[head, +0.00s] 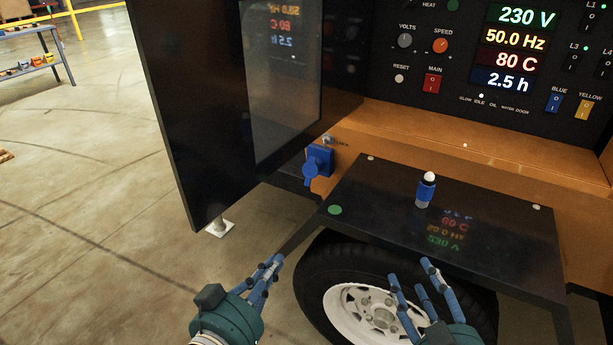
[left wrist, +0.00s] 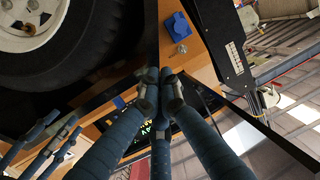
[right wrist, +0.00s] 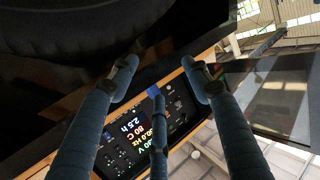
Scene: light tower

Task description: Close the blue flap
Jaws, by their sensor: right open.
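The blue flap (head: 311,172) is on a blue socket housing (head: 321,156) on the orange cabinet's side, just left of the black shelf. The flap appears to stick out from the housing toward the lower left. The blue fitting also shows near the top of the left wrist view (left wrist: 180,32). My left gripper (head: 272,268) is below and left of the flap, apart from it, with its fingers together and nothing seen between them. My right gripper (head: 412,272) is open and empty, in front of the wheel and below the shelf.
A black shelf (head: 470,225) juts out above the wheel (head: 370,305); a blue cylinder with a white top (head: 426,190) stands on it. A large black door (head: 185,110) hangs open at the left, close to the flap.

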